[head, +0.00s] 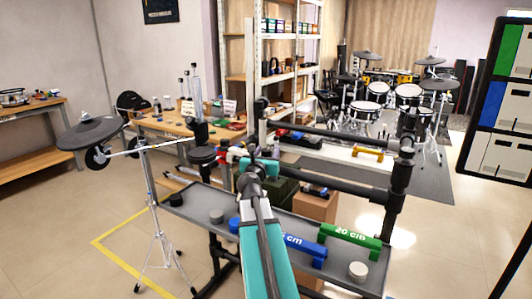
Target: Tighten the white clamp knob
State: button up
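My teal and black arm reaches up from the bottom middle in the head view. My gripper (246,160) is at its far end, in front of the black tube rack. Small red and white parts (232,152) show just left of it, close to or touching it. The white part may be the clamp knob, but it is too small to be sure. I cannot make out the fingers, or whether they hold anything.
A grey tray (330,262) below holds a blue block (305,246), a green "20 cm" block (350,235) and small round pieces (357,271). A cymbal pad (90,133) on a stand is at left. Black rack tubes (345,186) run right of my gripper.

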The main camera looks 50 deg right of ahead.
aim_at(266, 154)
jog(key=shift+r, duration=0.1)
jog(key=shift+a, duration=0.1)
jog(key=shift+a, duration=0.15)
jog(key=shift+v, duration=2.45)
jog(key=shift+s+a+b, duration=0.1)
jog(key=shift+a+b, duration=0.05)
jog(key=shift+b, duration=0.3)
jog(key=a+b, duration=0.1)
jog(key=b, duration=0.3)
jog(key=shift+s+b, duration=0.3)
jog(key=shift+s, duration=0.1)
jog(key=b, duration=0.1)
jog(key=a+b, duration=0.1)
jog(key=b, duration=0.1)
jog(key=shift+s+a, duration=0.1)
jog(key=shift+s, duration=0.2)
